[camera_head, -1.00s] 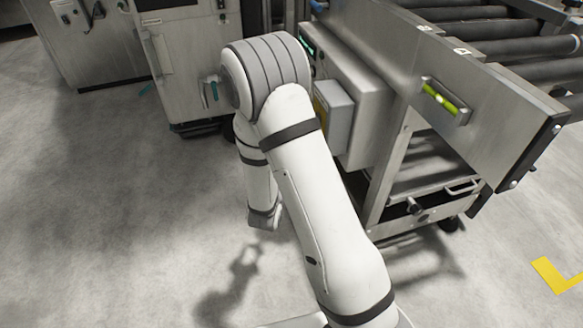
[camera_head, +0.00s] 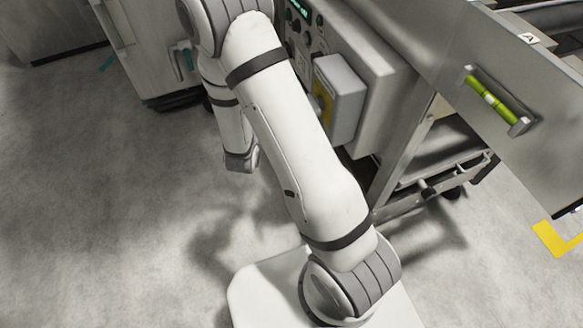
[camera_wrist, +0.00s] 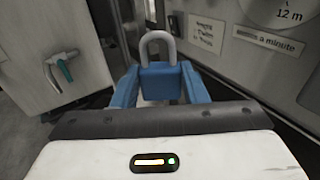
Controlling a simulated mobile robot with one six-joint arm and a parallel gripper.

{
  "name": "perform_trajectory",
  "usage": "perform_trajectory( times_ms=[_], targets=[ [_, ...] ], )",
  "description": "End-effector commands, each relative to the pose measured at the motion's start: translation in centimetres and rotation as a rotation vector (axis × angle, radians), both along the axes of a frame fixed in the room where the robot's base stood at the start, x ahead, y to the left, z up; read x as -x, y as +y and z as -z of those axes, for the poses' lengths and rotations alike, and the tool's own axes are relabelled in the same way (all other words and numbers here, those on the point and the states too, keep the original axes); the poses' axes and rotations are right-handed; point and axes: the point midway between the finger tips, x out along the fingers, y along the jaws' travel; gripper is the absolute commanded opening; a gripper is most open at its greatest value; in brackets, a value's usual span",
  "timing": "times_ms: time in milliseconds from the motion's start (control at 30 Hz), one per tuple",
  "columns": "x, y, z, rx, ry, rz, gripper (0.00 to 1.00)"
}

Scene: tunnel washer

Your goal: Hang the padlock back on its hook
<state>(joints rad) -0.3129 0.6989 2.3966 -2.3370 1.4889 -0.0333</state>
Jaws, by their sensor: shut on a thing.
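In the wrist view, my gripper (camera_wrist: 160,86) has two blue fingers shut on the padlock (camera_wrist: 160,75). The padlock has a blue body and a grey shackle standing up above the fingers. In the head view my white arm reaches away, and the gripper and padlock are hidden there. I cannot make out the padlock's hook in either view.
A grey box with a yellow plate (camera_head: 340,97) juts from the steel machine, beside a control panel (camera_head: 299,22). A steel side plate carries a green level vial (camera_head: 492,98). A cabinet (camera_wrist: 62,65) with a teal-tipped handle stands left. The floor at left is clear.

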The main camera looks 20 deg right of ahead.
Motion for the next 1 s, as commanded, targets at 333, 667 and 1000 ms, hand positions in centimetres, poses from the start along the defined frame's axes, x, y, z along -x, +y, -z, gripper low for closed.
perform_trajectory(
  times_ms=[333, 667, 1000],
  targets=[
    [1.8, -2.4, 4.7, 0.001, 0.002, 0.235, 0.15],
    [8.5, -4.4, 13.0, 0.007, 0.007, 0.726, 0.15],
    [13.9, -3.6, 17.2, 0.012, 0.017, 1.022, 0.15]
  ],
)
